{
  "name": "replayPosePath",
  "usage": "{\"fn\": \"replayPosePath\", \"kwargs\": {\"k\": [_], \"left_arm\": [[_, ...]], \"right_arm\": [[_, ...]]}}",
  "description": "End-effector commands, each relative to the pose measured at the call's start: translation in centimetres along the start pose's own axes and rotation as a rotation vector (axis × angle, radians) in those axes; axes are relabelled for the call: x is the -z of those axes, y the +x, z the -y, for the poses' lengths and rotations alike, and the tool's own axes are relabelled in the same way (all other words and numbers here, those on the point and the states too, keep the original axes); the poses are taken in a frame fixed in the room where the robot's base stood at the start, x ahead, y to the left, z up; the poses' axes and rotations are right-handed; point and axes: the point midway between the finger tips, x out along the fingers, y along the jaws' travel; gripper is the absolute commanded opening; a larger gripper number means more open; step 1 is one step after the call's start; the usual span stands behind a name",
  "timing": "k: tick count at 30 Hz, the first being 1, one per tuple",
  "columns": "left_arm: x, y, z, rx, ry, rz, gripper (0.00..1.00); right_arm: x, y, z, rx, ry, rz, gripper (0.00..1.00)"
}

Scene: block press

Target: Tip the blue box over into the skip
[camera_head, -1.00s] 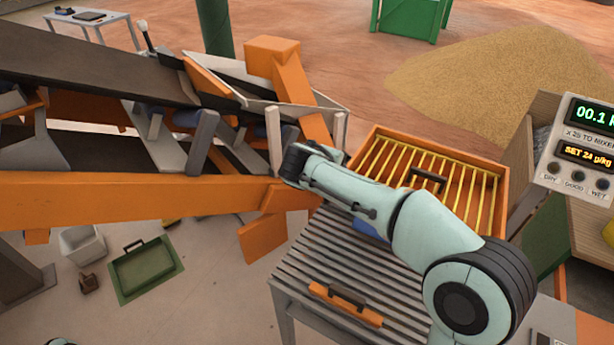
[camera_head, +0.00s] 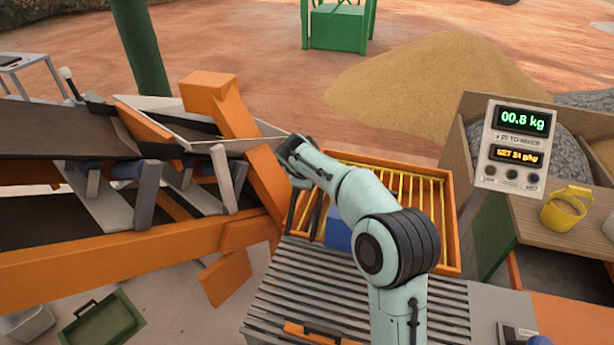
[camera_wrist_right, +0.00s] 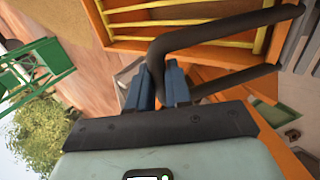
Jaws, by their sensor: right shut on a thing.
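My right gripper (camera_head: 297,165) is at the tray's left side. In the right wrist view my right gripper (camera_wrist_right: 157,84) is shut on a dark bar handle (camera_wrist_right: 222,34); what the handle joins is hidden. A green container in a frame (camera_head: 340,27) stands far back on the ground and may be the skip; I cannot be sure. My left gripper is out of view.
An orange conveyor machine (camera_head: 110,243) fills the left, close to my right gripper. A slatted grey table (camera_head: 285,290) lies in front of the tray. A display box (camera_head: 520,150) reading 00.8 kg and a yellow bucket (camera_head: 567,210) stand at right. A sand heap (camera_head: 440,95) lies behind.

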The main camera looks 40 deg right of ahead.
Motion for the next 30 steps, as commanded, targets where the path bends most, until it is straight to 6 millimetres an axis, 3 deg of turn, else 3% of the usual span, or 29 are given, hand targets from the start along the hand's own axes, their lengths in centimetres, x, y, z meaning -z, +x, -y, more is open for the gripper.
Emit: {"fn": "replayPosePath", "kwargs": {"k": [4, 12, 27, 28, 30], "left_arm": [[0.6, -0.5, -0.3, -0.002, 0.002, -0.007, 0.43], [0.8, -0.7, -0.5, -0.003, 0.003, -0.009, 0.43], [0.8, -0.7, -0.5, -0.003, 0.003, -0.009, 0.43], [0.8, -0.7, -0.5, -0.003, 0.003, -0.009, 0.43], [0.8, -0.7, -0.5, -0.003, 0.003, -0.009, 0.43]], "right_arm": [[0.0, 1.6, -0.2, 0.087, -0.001, 0.006, 0.0], [0.0, 3.0, -0.2, 0.171, -0.004, 0.007, 0.0], [0.0, 3.2, 0.1, 0.193, -0.007, 0.009, 0.0], [0.0, 3.2, 0.1, 0.193, -0.007, 0.009, 0.25], [0.0, 3.2, 0.0, 0.191, -0.006, 0.008, 0.4]]}}
